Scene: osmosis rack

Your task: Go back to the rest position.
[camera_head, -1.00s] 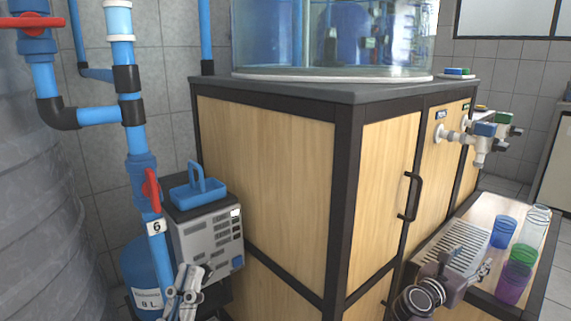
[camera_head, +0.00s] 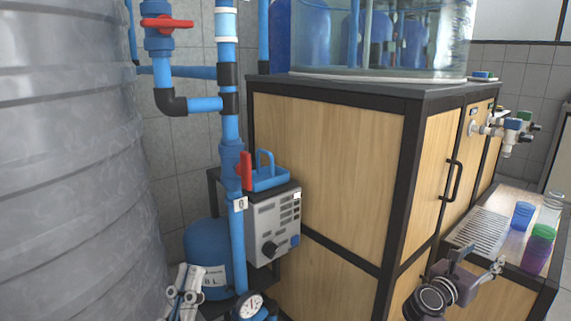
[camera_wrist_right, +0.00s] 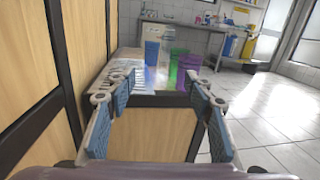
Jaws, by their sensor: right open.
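My right gripper (camera_head: 496,267) is at the lower right in the head view, in front of the wooden cabinet and near the low side counter. In the right wrist view my right gripper (camera_wrist_right: 157,90) is open, with blue-padded fingers wide apart and nothing between them. The cups on the counter lie beyond its fingertips, apart from them. My left gripper (camera_head: 183,286) is at the bottom of the head view, in front of the blue bottle and left of the blue pipe. Its fingers are small and partly cut off, so I cannot tell whether it is open.
A large grey tank (camera_head: 75,170) fills the left side. A blue pipe with a red valve handle (camera_head: 245,171) stands beside a grey control box (camera_head: 273,228). The wooden cabinet (camera_head: 325,165) is in the middle. Blue, green and purple cups (camera_head: 537,252) stand on the counter. Tiled floor (camera_wrist_right: 265,125) is clear at right.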

